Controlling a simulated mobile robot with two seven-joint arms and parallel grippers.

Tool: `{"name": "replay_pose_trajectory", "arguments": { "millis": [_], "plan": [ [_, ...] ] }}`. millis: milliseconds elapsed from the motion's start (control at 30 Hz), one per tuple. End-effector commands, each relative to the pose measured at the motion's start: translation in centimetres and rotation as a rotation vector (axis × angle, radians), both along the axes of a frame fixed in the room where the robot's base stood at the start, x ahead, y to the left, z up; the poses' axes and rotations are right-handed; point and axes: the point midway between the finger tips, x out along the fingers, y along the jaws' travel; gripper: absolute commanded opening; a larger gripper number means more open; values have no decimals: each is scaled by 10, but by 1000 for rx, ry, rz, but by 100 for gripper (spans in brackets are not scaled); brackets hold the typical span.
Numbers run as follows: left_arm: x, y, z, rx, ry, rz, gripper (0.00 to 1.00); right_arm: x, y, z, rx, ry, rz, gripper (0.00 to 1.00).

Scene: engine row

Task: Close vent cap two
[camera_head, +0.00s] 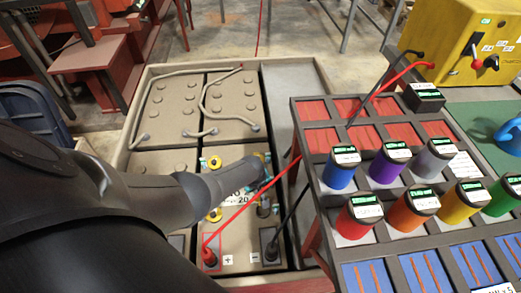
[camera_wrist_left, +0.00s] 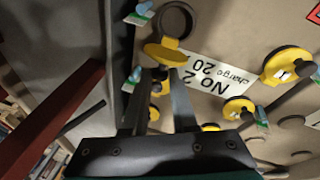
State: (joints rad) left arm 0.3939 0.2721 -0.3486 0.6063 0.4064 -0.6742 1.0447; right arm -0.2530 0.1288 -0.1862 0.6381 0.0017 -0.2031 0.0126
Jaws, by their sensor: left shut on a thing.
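My left arm reaches over a large beige battery in the head view, and my left gripper (camera_wrist_left: 160,78) shows best in the left wrist view. Its fingers are shut on a yellow vent cap (camera_wrist_left: 166,50). The cap is beside a round dark-rimmed opening (camera_wrist_left: 175,20); whether it touches the rim I cannot tell. A white label (camera_wrist_left: 215,78) reading "NO 2 charge 20" lies next to it. Other yellow caps (camera_wrist_left: 288,65) (camera_wrist_left: 238,108) sit around it. In the head view yellow caps (camera_head: 214,163) show beside my arm, which hides part of the battery top. My right gripper is not in view.
A red cable (camera_head: 245,207) and a black cable (camera_head: 288,212) run to the battery terminals. A rack (camera_head: 312,180) with several coloured cylinders (camera_head: 340,170) stands close on the right. A yellow charger box (camera_head: 455,40) is at the back right.

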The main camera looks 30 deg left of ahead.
Motion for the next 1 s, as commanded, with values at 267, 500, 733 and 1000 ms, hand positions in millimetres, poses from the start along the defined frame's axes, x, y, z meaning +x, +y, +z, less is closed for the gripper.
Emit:
{"name": "replay_pose_trajectory", "arguments": {
  "millis": [267, 500, 733, 1000],
  "plan": [
    [-2, -1, 0, 2, 0, 0, 0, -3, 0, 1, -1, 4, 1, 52],
    [-2, -1, 0, 2, 0, 0, 0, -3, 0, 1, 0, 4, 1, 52],
    [-1, -1, 0, 2, -1, -1, 39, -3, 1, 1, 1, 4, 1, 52],
    [-1, -1, 2, 2, -3, -2, 39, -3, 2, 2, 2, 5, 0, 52]
  ]
}}
